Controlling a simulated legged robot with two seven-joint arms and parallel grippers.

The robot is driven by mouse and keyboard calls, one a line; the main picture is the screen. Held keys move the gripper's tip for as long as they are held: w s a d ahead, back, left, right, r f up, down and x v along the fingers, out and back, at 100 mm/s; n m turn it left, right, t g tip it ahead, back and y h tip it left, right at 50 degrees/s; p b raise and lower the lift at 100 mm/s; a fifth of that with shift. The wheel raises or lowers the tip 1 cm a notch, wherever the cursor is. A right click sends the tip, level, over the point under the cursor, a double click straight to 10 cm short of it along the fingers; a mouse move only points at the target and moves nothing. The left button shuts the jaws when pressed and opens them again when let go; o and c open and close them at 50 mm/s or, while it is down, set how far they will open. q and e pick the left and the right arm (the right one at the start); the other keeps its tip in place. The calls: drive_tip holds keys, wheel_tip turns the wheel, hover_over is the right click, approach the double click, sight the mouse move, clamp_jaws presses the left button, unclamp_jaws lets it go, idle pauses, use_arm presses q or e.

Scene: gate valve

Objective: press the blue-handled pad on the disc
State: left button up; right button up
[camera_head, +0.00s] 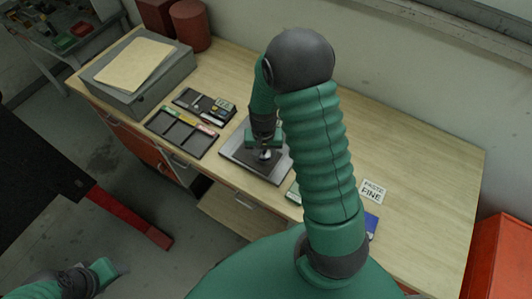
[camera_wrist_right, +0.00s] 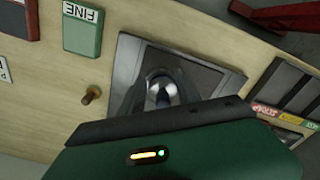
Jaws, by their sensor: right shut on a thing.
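My right gripper (camera_head: 264,150) reaches down over a dark plate with a metal rim (camera_head: 240,152) on the wooden bench. In the right wrist view its fingers (camera_wrist_right: 160,96) are closed around a small dark-blue handle (camera_wrist_right: 163,98). A shiny round silver piece, likely the disc (camera_wrist_right: 162,82), shows just beyond the handle, over the plate (camera_wrist_right: 205,72). The fingers and palm hide the pad's underside, so I cannot tell whether it touches the disc. My left gripper (camera_head: 108,270) is at the lower left, away from the bench; its fingers are unclear.
A green block marked FINE (camera_wrist_right: 83,28) and a wooden peg (camera_wrist_right: 92,94) stand beside the plate. Dark compartment trays (camera_head: 182,132) and a grey case (camera_head: 140,75) lie left. A PASTE FINE card (camera_head: 373,191) lies right.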

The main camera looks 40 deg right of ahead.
drive_tip(key=shift+a, duration=0.2)
drive_tip(key=shift+d+f, duration=0.5)
drive_tip(key=shift+d, duration=0.25)
drive_tip(key=shift+a+r, duration=0.15)
drive_tip(key=shift+a, duration=0.4)
use_arm(q)
drive_tip(key=shift+d, duration=0.25)
use_arm(e)
drive_tip(key=shift+d, duration=0.4)
use_arm(q)
drive_tip(key=shift+a, duration=0.3)
use_arm(e)
drive_tip(key=shift+a, duration=0.3)
drive_tip(key=shift+s, duration=0.1)
wheel_tip(320, 180, up, 5)
drive_tip(key=p, duration=0.4)
drive_tip(key=shift+d+r+p, duration=0.1)
drive_tip(key=shift+d+p, duration=0.05)
drive_tip(key=shift+p, duration=0.25)
drive_tip(key=shift+r+p, duration=0.7)
drive_tip(key=shift+r, duration=0.1)
use_arm(q)
drive_tip(key=w+v, duration=0.1)
drive_tip(key=v, duration=0.4)
drive_tip(key=shift+r, duration=0.55)
